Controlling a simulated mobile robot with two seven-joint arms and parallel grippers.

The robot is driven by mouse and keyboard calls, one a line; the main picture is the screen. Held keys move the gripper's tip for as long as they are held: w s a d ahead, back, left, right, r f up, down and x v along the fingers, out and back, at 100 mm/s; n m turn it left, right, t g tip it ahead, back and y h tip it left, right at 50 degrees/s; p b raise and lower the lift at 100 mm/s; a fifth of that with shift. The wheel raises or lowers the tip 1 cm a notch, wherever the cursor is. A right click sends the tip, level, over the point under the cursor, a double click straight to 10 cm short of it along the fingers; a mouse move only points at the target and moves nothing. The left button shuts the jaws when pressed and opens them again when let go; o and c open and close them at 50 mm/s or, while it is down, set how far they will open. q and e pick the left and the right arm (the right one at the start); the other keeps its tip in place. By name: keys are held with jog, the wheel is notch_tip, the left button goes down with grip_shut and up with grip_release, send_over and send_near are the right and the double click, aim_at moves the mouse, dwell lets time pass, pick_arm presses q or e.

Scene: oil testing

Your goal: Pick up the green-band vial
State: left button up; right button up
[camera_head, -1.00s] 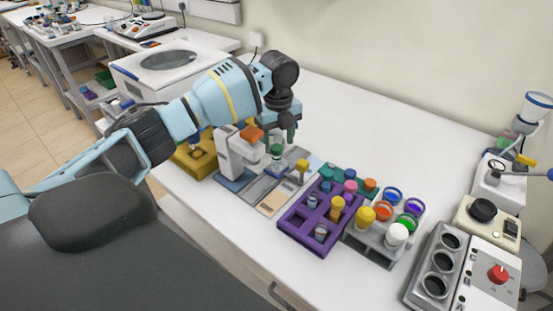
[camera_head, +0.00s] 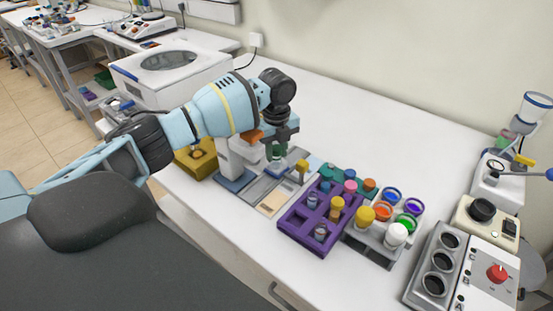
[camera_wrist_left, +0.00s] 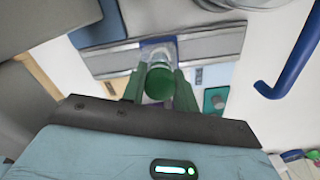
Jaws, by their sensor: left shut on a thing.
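The green-band vial (camera_wrist_left: 159,81) shows in the left wrist view as a round green cap between my fingers; a clear body shows just beyond it. My left gripper (camera_wrist_left: 158,88) is shut on it, one green finger on each side of the cap. In the head view the left gripper (camera_head: 278,150) points down over the grey device plate beside the white instrument, and the vial is mostly hidden there. I cannot tell whether the vial is clear of the plate. My right gripper is not in view.
A purple rack (camera_head: 288,221) with capped vials stands right of the device. A grey rack (camera_head: 374,250) with several coloured caps is beside it. A yellow block (camera_head: 196,160) is at the left. The bench (camera_head: 390,140) behind the racks is clear.

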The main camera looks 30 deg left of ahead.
pick_arm(q)
jog(key=shift+r, duration=0.1)
notch_tip(320, 180, up, 10)
jog(key=shift+f, duration=0.1)
jog(key=shift+s+d+f+n, duration=0.2)
jog(key=shift+s+d+n, duration=0.15)
jog(key=shift+n, duration=0.25)
jog(key=s+d+f+n, duration=0.3)
jog(key=s+d+n, duration=0.3)
jog(key=s+n, duration=0.3)
jog(key=s+d+f+n, duration=0.3)
jog(key=s+d+n, duration=0.4)
jog(key=n, duration=0.6)
jog(key=shift+s, duration=1.25)
